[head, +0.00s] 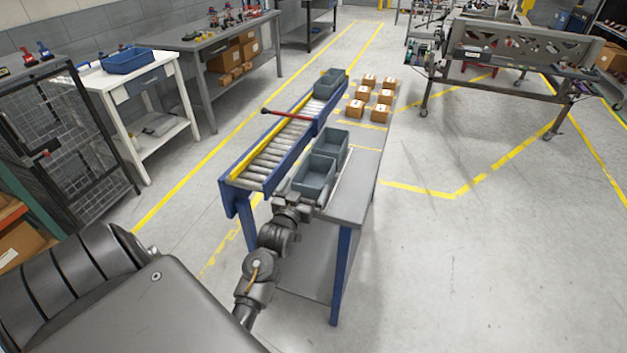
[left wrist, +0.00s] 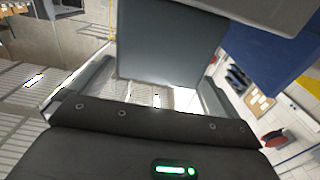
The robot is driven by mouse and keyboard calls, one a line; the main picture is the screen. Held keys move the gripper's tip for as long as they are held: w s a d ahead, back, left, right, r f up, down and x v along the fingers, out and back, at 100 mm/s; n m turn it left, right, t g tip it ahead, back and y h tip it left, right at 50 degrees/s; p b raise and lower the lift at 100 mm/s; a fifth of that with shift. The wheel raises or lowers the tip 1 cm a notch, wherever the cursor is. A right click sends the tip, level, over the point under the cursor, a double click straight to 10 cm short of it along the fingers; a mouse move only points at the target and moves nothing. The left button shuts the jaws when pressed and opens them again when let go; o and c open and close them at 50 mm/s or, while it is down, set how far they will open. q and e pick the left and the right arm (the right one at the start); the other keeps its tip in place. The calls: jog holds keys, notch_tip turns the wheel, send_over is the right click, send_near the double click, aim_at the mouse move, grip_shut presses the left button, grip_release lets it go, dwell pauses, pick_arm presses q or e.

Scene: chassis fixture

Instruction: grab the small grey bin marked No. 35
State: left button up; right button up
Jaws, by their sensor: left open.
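Two small grey bins stand one behind the other on the table beside the roller conveyor: a nearer bin (head: 314,178) and a farther bin (head: 333,141). A third grey bin (head: 326,84) is at the conveyor's far end. No number is readable on any of them. My left gripper (head: 290,199) is at the near side of the nearer bin. In the left wrist view, a flat grey bin wall (left wrist: 168,48) lies ahead of the open fingers (left wrist: 155,93), roughly between them. I cannot tell whether they touch it. My right gripper is not in view.
The blue-framed conveyor (head: 280,143) with a red bar (head: 285,114) across it runs close along the left of the bins. Several small cardboard boxes (head: 379,112) are beyond them. The grey tabletop (head: 352,190) is bare on the right, with open floor beyond.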

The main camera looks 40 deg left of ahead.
pick_arm(q)
jog(key=shift+w+a, duration=0.2)
jog(key=shift+w, duration=0.15)
jog(key=shift+w+a+r+p, duration=0.1)
jog(key=shift+w+r+p, duration=0.1)
jog(key=shift+w+p, duration=0.25)
jog(key=p+x, duration=0.1)
jog(key=x, duration=0.2)
jog(key=shift+w+f, duration=0.1)
jog(key=shift+w, duration=0.15)
jog(key=shift+w+a+f, duration=0.1)
jog(key=shift+w+a, duration=0.1)
jog(key=shift+w, duration=0.15)
jog(key=c, duration=0.8)
jog(key=shift+c, duration=0.2)
